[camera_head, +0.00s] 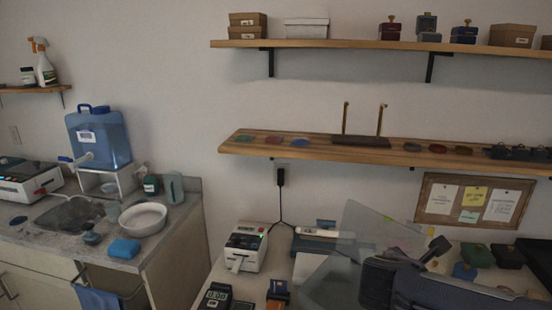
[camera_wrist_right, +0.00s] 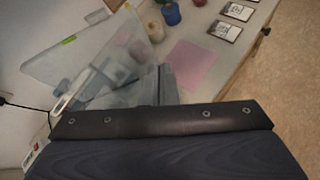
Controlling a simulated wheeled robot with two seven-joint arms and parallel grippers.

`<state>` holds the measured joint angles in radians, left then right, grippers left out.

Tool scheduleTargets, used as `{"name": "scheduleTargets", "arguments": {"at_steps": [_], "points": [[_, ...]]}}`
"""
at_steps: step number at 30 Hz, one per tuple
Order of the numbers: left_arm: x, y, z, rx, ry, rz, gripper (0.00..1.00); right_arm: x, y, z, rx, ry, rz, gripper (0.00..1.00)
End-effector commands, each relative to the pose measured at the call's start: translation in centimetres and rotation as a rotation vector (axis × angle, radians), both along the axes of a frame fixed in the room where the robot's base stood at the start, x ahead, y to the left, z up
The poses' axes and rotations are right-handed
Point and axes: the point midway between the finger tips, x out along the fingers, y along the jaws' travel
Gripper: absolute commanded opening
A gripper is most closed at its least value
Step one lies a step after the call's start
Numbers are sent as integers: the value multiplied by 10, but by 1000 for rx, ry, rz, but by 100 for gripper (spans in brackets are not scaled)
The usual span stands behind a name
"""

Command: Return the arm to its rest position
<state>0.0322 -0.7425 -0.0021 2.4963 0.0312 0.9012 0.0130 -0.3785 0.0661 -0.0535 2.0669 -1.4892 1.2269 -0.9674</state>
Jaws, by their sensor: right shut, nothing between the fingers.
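My right arm (camera_head: 460,290) comes in from the lower right of the head view, over the bench. Its dark gripper end (camera_head: 377,282) is beside a clear, tilted panel (camera_head: 350,248). I see nothing held in the right gripper, which is shut; its fingertips are hard to make out. In the right wrist view a dark riveted bar (camera_wrist_right: 160,120) crosses the lower part, and the clear panel (camera_wrist_right: 75,55) is at the upper left. My left arm and left gripper are not in view.
The bench holds a white label device (camera_head: 246,247), a grey meter (camera_head: 215,298) and small coloured containers (camera_head: 477,254). A wooden shelf (camera_head: 230,146) runs above it. A sink counter (camera_head: 165,235) stands left. In the wrist view, a pink sheet (camera_wrist_right: 190,67) lies near the bench edge.

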Motion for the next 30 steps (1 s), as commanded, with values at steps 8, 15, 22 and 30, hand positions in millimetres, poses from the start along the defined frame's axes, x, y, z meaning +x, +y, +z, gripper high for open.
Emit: {"name": "scheduleTargets", "arguments": {"at_steps": [8,15,22,30], "points": [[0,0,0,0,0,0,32,-153,18,-79,1036,-231,-819,0],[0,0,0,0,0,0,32,-201,86,-85,1665,-398,-1463,0],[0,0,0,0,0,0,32,-206,107,-78,1850,-429,-1678,0],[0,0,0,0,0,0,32,-206,107,-78,1850,-427,-1679,0]]}}
